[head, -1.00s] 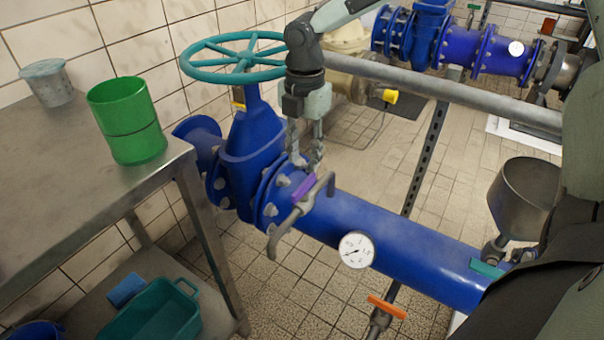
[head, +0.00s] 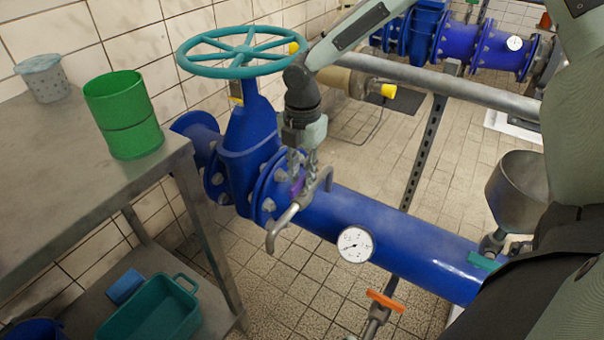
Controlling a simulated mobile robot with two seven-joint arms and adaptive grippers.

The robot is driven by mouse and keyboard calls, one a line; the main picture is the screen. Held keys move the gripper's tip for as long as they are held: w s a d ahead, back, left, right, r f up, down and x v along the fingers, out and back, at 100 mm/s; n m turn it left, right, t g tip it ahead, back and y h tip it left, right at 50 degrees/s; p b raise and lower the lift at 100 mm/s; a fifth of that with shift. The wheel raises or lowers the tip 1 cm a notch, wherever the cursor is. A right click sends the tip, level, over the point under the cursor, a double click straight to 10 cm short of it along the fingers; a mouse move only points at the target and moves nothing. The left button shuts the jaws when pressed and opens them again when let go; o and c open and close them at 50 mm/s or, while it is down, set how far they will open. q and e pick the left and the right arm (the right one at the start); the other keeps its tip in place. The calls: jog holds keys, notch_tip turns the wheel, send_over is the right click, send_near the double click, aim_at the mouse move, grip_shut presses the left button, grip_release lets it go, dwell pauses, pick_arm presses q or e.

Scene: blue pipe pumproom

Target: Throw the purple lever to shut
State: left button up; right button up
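The purple lever (head: 297,188) is a small handle on a bent grey pipe tap (head: 283,222) on top of the blue pipe (head: 400,243). Only part of the purple shows; the rest is hidden by my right gripper. My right gripper (head: 303,178) points down from above, with its fingertips at the lever. A gap shows between its fingers, so it looks open around the lever. I cannot tell whether a finger touches it. My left gripper is not in view.
A teal handwheel (head: 243,50) stands just left of my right gripper. A pressure gauge (head: 355,245) and an orange lever (head: 386,301) are to the right. A metal table (head: 60,190) with a green cup (head: 124,115) is at left.

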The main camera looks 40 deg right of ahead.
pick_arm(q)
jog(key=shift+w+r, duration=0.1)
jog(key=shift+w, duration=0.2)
pick_arm(e)
grip_shut()
